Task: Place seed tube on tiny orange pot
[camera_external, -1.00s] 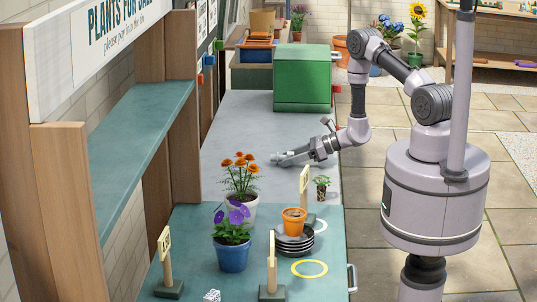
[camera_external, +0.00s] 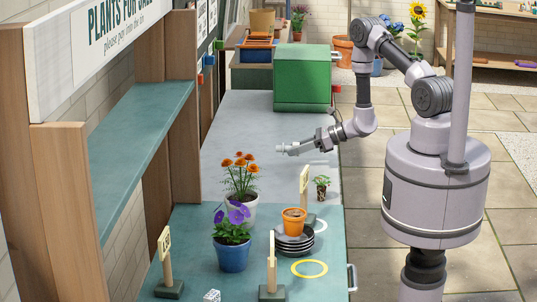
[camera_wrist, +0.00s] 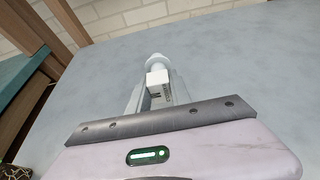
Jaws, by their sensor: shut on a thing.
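The tiny orange pot (camera_external: 294,221) stands upright on a stack of dark saucers (camera_external: 295,245) at the front of the teal bench top. My gripper (camera_external: 287,149) is above the grey part of the bench, farther back than the pot and a little to its left. In the wrist view my gripper (camera_wrist: 155,88) is shut on a small white piece with a rounded end, which appears to be the seed tube (camera_wrist: 155,61). Its end sticks out past the fingertips. The fingers hide much of it.
A white pot with orange flowers (camera_external: 240,205) and a blue pot with purple flowers (camera_external: 232,255) stand left of the saucers. Wooden signs (camera_external: 304,190) and a small seedling (camera_external: 321,187) stand nearby. A green box (camera_external: 303,78) is at the back. The grey bench middle is clear.

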